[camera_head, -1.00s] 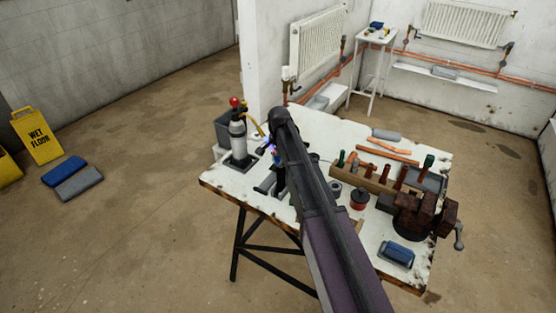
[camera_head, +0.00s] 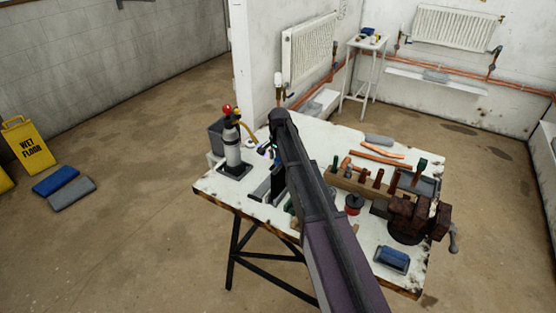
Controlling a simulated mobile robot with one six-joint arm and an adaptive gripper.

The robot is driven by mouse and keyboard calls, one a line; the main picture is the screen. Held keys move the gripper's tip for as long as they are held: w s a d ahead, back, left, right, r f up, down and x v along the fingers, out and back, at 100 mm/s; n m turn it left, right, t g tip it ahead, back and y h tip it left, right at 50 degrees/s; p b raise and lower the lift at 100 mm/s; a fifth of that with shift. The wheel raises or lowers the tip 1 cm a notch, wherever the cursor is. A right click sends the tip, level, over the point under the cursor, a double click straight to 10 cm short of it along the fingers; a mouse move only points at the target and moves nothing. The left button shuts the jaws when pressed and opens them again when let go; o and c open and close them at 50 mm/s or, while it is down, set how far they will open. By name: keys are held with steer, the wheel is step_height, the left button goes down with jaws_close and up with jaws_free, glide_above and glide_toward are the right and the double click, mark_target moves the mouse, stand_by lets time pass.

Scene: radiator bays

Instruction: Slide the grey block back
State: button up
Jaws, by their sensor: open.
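Several grey pieces are in view, and I cannot tell for sure which is the grey block. A small grey piece (camera_head: 262,190) lies on the white bench (camera_head: 225,190), left of and close to my gripper (camera_head: 278,188). A dark grey block (camera_head: 380,208) sits by the vise. My gripper hangs down over the bench's left half, behind my own arm, which hides most of it. It is open; I see nothing held between the fingers. Whether it touches the grey piece cannot be told.
A torch cylinder (camera_head: 232,145) with a red knob stands left of my gripper. A wet-floor sign (camera_head: 28,145) stands far left.

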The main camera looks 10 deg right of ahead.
steer(key=shift+s+a, duration=0.35)
steer(key=shift+s, duration=0.2)
steer(key=s+a, duration=0.2)
steer(key=s, duration=0.1)
steer(key=shift+s+a+r, duration=0.1)
steer(key=shift+w+r+p, duration=0.2)
steer(key=shift+r+p, duration=0.4)
steer(key=shift+p, duration=0.1)
step_height(320, 180, up, 12)
steer(key=p, duration=1.2)
steer(key=shift+d+r, duration=0.2)
steer(key=shift+d, duration=0.05)
steer(key=shift+s, duration=0.1)
steer(key=s+d+n, duration=0.3)
steer(key=s, duration=0.6)
steer(key=s+d+n, duration=0.3)
steer(key=s+d, duration=0.1)
steer(key=s, duration=0.5)
steer(key=s+d+n, duration=0.3)
steer(key=s, duration=0.6)
steer(key=shift+s+d, duration=0.2)
steer(key=shift+d, duration=0.15)
